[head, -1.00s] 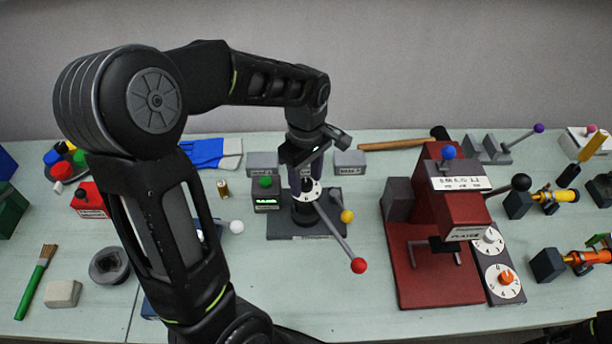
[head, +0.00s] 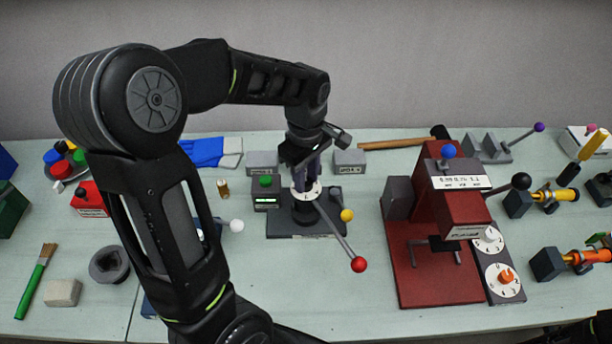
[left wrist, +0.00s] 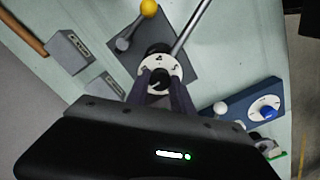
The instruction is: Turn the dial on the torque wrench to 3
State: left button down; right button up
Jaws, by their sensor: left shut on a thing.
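The torque wrench stands on a dark grey base (head: 300,228) near the middle of the table. Its white numbered dial (head: 307,191) sits on top, and a long grey lever (head: 335,232) ends in a red ball. The dial also shows in the left wrist view (left wrist: 174,72), with a black knob (left wrist: 158,80) at its centre. My left gripper (head: 306,180) comes down from above and is shut on the dial's knob. The fingers hide part of the dial, and I cannot read which number it is set to.
A red press (head: 405,270) with two white dials (head: 503,281) stands to the right. Grey labelled blocks (head: 349,162) lie behind the wrench. A yellow-ball lever (head: 347,215) is close beside it. A brush (head: 38,280) lies at left; the front middle table is clear.

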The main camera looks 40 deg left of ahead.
pick_arm(q)
jog(key=shift+m, duration=0.4)
jog(key=m+b, duration=0.1)
jog(key=m, duration=0.4)
jog(key=shift+b, duration=0.4)
jog(key=m+b, duration=0.1)
jog(key=m, duration=0.5)
jog(key=c, duration=1.1)
grip_release()
jog(key=shift+r+b, duration=0.55)
jog(key=shift+r, duration=3.4)
